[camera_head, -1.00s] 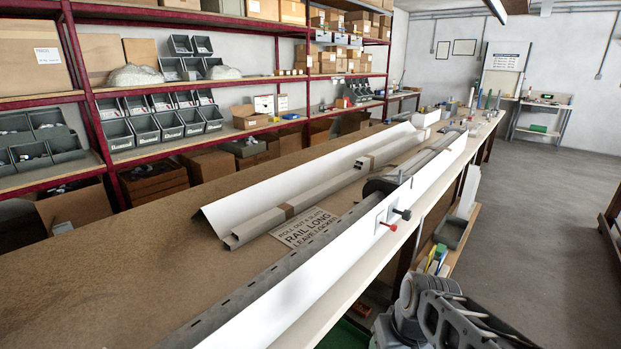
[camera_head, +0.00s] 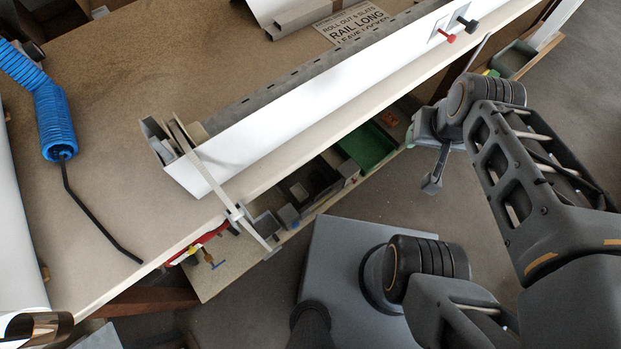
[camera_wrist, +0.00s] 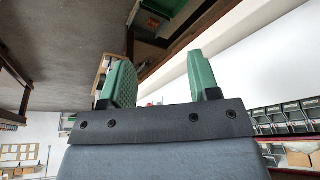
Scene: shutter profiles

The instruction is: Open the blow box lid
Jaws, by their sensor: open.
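I cannot make out a blow box or its lid for certain in either view. My gripper (camera_wrist: 160,78) shows in the wrist view with two green pads standing wide apart. It is open, and nothing is between the pads. In the head view, my arm is on the right, in front of the bench edge.
A long white channel (camera_head: 265,125) runs along the bench edge, with a red knob (camera_head: 451,38) and a black knob (camera_head: 467,24). A blue coiled hose (camera_head: 52,115) with a black tube lies left on the bench (camera_head: 140,100). A green tray (camera_head: 366,146) sits below.

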